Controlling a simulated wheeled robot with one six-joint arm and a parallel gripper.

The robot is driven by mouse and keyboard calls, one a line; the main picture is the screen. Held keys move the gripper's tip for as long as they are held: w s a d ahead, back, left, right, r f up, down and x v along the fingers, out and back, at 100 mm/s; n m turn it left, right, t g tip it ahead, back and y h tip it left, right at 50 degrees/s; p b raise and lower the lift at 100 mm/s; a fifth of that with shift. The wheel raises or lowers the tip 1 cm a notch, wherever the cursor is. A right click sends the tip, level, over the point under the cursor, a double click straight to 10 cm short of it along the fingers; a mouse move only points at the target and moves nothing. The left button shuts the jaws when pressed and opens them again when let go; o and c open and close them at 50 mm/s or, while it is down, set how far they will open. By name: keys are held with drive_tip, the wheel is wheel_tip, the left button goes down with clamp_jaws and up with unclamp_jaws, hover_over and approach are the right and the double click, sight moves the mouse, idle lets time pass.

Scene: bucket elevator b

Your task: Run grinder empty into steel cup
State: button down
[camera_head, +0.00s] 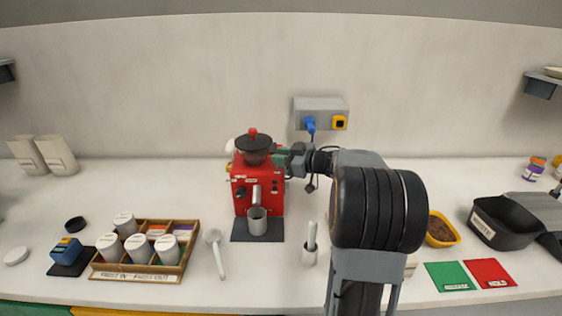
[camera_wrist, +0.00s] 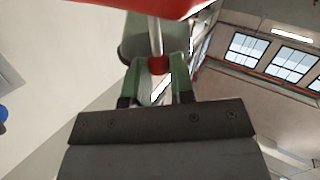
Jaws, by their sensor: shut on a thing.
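The red grinder (camera_head: 241,195) stands on the counter near the wall, with a dark hopper (camera_head: 254,145) topped by a red knob. The steel cup (camera_head: 257,222) stands upright on a dark mat (camera_head: 238,233) in front of the grinder, below its spout. My gripper (camera_head: 283,157) is at the grinder's upper right side. In the wrist view, its green fingers (camera_wrist: 158,78) are shut on a small red knob (camera_wrist: 158,65) at the end of a metal rod (camera_wrist: 154,38). The red grinder body fills the top edge there. The cup's inside is hard to make out.
A wooden rack (camera_head: 182,233) of white-lidded jars stands left, with a white scoop (camera_head: 216,252) beside it. A wall socket box (camera_head: 320,105) with a blue plug is behind my arm. Green (camera_head: 449,276) and red (camera_head: 490,272) cards lie right.

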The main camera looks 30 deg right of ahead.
drive_tip(key=shift+s+a+f+n+t+b, duration=0.3)
drive_tip(key=shift+n+t+b, duration=0.35)
drive_tip(key=shift+b, duration=0.45)
drive_tip(key=shift+s+d+r, duration=0.1)
drive_tip(key=c, duration=1)
unclamp_jaws()
